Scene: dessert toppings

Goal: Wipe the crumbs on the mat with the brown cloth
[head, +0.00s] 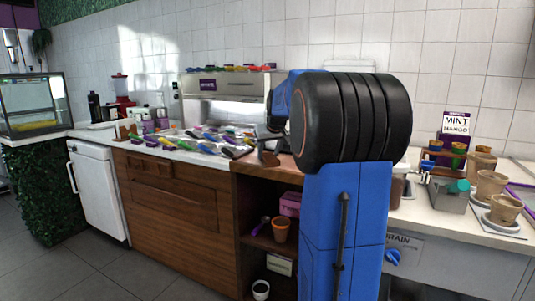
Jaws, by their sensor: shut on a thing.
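My gripper (269,152) is at the counter's right part, beside the big black joint of my arm, which hides much of that area. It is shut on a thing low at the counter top. What shows there is a small brownish patch (289,162), which looks like the brown cloth; its outline is partly hidden. I cannot make out the mat or any crumbs in this view.
Several colourful scoops and toppings (205,140) fill the counter left of my gripper. A steel machine (225,98) stands behind. Pots (490,185), a grey box (449,196) and a mint sign (456,123) stand at right. An open shelf (262,235) is below.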

